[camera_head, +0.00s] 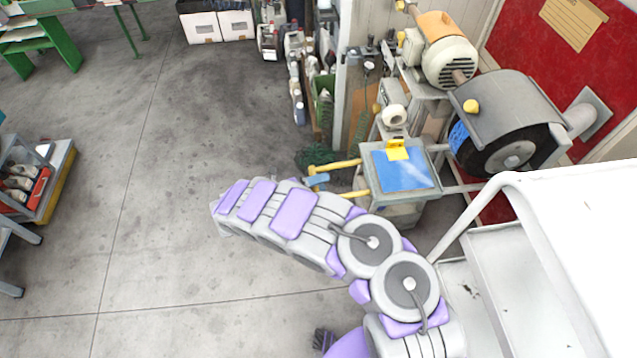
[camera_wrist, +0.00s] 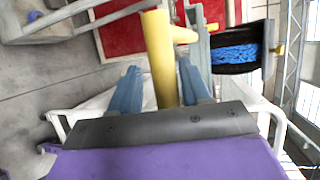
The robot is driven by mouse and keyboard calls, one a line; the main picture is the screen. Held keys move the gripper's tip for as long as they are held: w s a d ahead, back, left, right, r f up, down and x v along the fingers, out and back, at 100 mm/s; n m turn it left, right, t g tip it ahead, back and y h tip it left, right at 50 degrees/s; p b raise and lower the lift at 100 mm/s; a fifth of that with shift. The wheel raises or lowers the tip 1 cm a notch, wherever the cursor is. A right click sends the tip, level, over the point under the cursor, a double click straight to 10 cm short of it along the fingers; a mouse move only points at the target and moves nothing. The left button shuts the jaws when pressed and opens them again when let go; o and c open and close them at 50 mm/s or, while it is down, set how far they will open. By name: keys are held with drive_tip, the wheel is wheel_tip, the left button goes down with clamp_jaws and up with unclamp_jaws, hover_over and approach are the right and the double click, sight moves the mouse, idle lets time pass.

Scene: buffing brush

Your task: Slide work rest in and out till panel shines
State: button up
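The work rest (camera_head: 370,153) is a grey plate carrying a shiny blue panel (camera_head: 405,172) with a yellow tab (camera_head: 397,149) at its back edge. Two yellow handles stick out to its left, an upper one (camera_head: 336,166) and a lower one (camera_head: 354,194), partly behind my arm. My gripper (camera_head: 316,181) has a blue finger showing just below the upper handle's outer end. In the wrist view, a yellow bar (camera_wrist: 160,55) stands between the two blue fingers of my gripper (camera_wrist: 160,78). The fingers look apart around it, with a gap on the left; firm contact is not visible.
A buffing wheel (camera_head: 510,150) with a blue edge sits under a grey guard right of the rest; it shows in the wrist view (camera_wrist: 235,55). A motor (camera_head: 448,60) stands behind. Bottles (camera_head: 295,70) line the wall.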

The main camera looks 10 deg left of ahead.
drive_tip(key=shift+a+r, duration=0.15)
drive_tip(key=shift+s+a+r, duration=0.15)
drive_tip(key=shift+s+a, duration=0.2)
drive_tip(key=v, duration=1.6)
drive_tip(key=shift+a, duration=0.2)
